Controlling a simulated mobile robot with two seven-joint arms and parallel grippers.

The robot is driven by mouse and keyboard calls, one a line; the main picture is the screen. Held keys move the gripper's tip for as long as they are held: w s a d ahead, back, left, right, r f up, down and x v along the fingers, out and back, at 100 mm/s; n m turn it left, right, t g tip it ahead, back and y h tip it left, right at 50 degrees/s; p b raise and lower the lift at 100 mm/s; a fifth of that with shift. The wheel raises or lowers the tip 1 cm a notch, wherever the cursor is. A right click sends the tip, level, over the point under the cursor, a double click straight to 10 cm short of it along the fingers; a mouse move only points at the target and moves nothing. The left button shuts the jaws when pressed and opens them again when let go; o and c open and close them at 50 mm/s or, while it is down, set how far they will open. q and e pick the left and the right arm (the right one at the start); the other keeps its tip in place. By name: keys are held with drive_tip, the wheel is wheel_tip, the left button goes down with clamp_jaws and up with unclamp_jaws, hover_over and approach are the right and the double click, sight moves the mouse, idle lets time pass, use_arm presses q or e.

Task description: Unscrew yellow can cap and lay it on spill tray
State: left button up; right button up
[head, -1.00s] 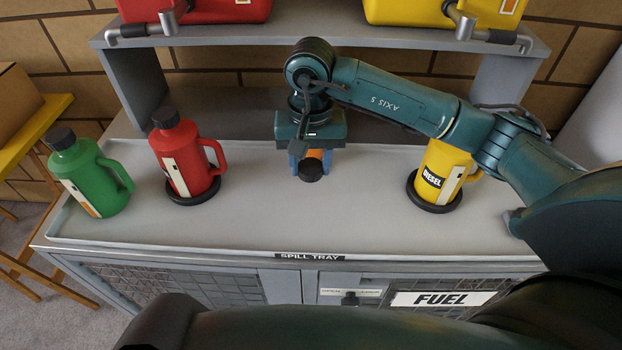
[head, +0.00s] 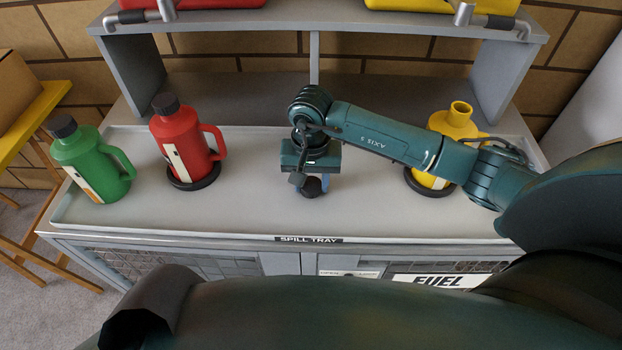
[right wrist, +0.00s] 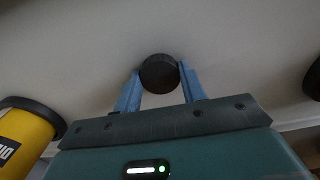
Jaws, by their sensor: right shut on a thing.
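The yellow can (head: 452,125) stands on a black ring at the right of the spill tray (head: 240,218), its neck open and bare. My right arm hides part of it; its side also shows in the right wrist view (right wrist: 22,140). My right gripper (head: 312,182) is shut on the black cap (head: 313,188), low over the middle of the tray. In the right wrist view the cap (right wrist: 159,73) sits between the two blue fingertips. I cannot tell whether it touches the tray. My left gripper is not in view.
A red can (head: 182,143) on a black ring and a green can (head: 92,160) stand at the tray's left, both capped. A grey shelf (head: 330,28) with red and yellow containers rises behind. The tray around the cap is clear.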

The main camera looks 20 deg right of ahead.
sight(311, 184)
drive_tip(key=shift+f, duration=0.15)
drive_tip(key=o, duration=1.1)
drive_tip(key=shift+r+b, duration=0.35)
drive_tip(key=shift+r, duration=5.85)
